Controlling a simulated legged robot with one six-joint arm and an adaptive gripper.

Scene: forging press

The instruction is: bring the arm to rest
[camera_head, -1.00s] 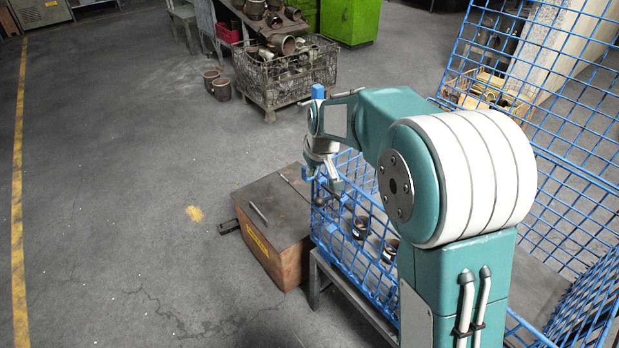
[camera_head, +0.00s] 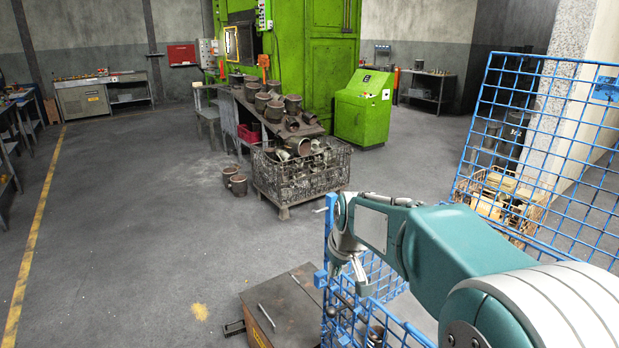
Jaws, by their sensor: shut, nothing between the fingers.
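My teal and white arm reaches in from the lower right. My gripper (camera_head: 358,280) hangs from the wrist and points down, over the near-left edge of the blue wire crate (camera_head: 405,330). The fingers are shut with nothing between them. Whether they touch the crate's wires cannot be told from here. A dark cylindrical part (camera_head: 375,335) shows inside the crate below the gripper, partly cut off by the frame edge.
A wooden box (camera_head: 285,300) with a metal rod on top stands left of the crate. Behind it are a wire bin of metal parts (camera_head: 300,183), a green cabinet (camera_head: 363,112) and a green press (camera_head: 305,45). The floor at left (camera_head: 130,220) is clear.

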